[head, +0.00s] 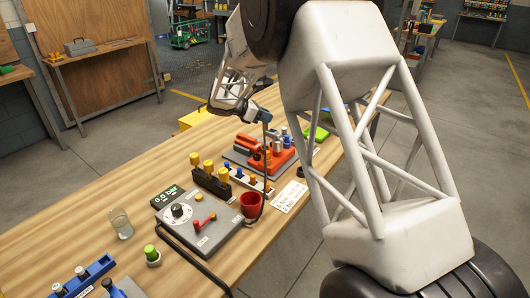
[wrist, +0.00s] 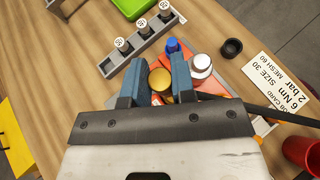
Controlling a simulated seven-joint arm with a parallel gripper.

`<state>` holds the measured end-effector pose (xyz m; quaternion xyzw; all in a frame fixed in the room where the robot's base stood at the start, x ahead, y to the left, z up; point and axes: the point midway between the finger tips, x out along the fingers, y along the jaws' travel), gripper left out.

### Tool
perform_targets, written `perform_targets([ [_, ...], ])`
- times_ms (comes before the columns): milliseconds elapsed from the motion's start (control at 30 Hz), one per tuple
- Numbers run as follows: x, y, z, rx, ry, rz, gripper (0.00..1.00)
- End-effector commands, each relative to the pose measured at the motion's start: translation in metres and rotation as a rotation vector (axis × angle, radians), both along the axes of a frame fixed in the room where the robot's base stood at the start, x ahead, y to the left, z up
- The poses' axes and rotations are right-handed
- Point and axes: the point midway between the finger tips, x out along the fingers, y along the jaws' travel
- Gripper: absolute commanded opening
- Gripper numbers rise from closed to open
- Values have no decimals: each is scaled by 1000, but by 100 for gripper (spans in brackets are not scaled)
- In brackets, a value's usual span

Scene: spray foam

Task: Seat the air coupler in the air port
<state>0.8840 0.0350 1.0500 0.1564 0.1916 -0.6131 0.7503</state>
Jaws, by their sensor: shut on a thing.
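My gripper (wrist: 158,75) has its two blue fingers closed on a round brass-coloured piece, which looks like the air coupler (wrist: 160,84). In the head view my gripper (head: 264,112) is above the red-orange spray foam fixture (head: 240,155). A black hose (head: 264,185) hangs from the gripper toward the grey control box; it also runs off right in the wrist view (wrist: 285,116). Next to the fingers are a silver-topped cylinder (wrist: 200,66) and a blue cap (wrist: 172,45) on the fixture. I cannot make out the air port or whether the coupler touches it.
The grey control box (head: 203,235) with a 0.0 bar display stands in front. A red cup (head: 251,204), a white card (head: 290,196) and racks with yellow-topped (head: 209,166) and labelled pieces surround the fixture. A glass jar (head: 121,224) stands left.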

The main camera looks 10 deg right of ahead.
Motion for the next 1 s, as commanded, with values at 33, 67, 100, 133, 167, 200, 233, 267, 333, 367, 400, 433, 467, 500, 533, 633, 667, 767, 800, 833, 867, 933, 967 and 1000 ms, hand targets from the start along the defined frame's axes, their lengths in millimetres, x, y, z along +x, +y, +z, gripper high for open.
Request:
perform_targets([
  [33,0,0,0,0,0,0,0],
  [67,0,0,-1,0,0,0,0],
  [100,0,0,-2,0,0,-1,0],
  [133,0,0,-4,0,0,-1,0],
  [167,0,0,-6,0,1,0,0],
  [200,0,0,-10,0,1,0,0],
  [233,0,0,-13,0,1,0,0],
  [267,0,0,-16,0,1,0,0],
  [333,0,0,-25,0,1,0,0],
  [367,0,0,-29,-1,2,-1,0],
  [400,0,0,-35,-2,2,-1,0],
  [433,0,0,-38,-2,2,-1,0],
  [467,0,0,-41,-2,2,-1,0],
  [500,0,0,-45,-1,2,-1,0],
  [533,0,0,-46,0,1,-2,0],
  [633,0,0,-50,0,0,-1,0],
  [667,0,0,-50,0,-1,-2,0],
  [767,0,0,-50,0,-1,-2,0],
  [800,0,0,-50,0,-1,-2,0],
  [833,0,0,-50,0,0,-1,0],
  [867,0,0,-50,0,0,-1,0],
  [933,0,0,-51,0,0,-1,0],
  [967,0,0,-51,0,0,-1,0],
  [1000,0,0,-53,0,0,-1,0],
])
